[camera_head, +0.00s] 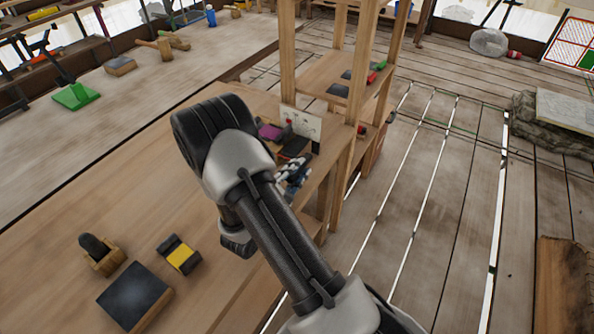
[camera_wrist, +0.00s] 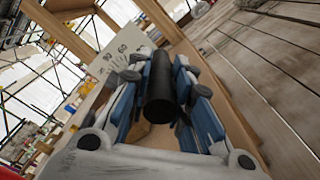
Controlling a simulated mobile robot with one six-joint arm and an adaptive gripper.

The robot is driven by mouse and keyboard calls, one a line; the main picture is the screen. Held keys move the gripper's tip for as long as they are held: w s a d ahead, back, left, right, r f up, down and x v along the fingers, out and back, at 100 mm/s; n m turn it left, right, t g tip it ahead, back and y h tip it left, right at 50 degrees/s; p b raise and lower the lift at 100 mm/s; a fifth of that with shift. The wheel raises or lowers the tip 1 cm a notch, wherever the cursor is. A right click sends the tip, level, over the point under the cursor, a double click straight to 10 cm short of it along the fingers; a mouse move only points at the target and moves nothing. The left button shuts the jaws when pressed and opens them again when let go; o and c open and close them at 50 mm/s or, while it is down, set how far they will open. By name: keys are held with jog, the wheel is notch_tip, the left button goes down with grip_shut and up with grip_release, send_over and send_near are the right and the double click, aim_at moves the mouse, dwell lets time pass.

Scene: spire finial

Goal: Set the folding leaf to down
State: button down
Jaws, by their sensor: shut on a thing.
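My gripper (camera_head: 293,178) is at the right edge of the wooden workbench, beside a post. In the wrist view my gripper (camera_wrist: 161,65) has its blue-and-grey fingers closed on both sides of a black cylindrical grip (camera_wrist: 159,97). What the grip is fixed to is hidden, and I cannot tell the folding leaf apart or see its angle. A white card (camera_head: 301,122) with markings stands just behind; the same card (camera_wrist: 118,55) shows numbers and a drawing in the wrist view.
A dark block (camera_head: 135,296), a yellow-and-black piece (camera_head: 179,254) and a wooden holder (camera_head: 101,256) lie on the near bench. Wooden posts (camera_head: 342,180) rise close to my gripper. The plank floor (camera_head: 450,190) to the right is mostly clear.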

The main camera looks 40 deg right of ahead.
jog(key=shift+f, duration=0.2)
jog(key=c, duration=1.5)
grip_release()
jog(key=shift+o, duration=0.4)
jog(key=shift+w, duration=0.1)
jog(key=shift+r, duration=0.1)
jog(key=shift+a, duration=0.15)
jog(key=v, duration=1.2)
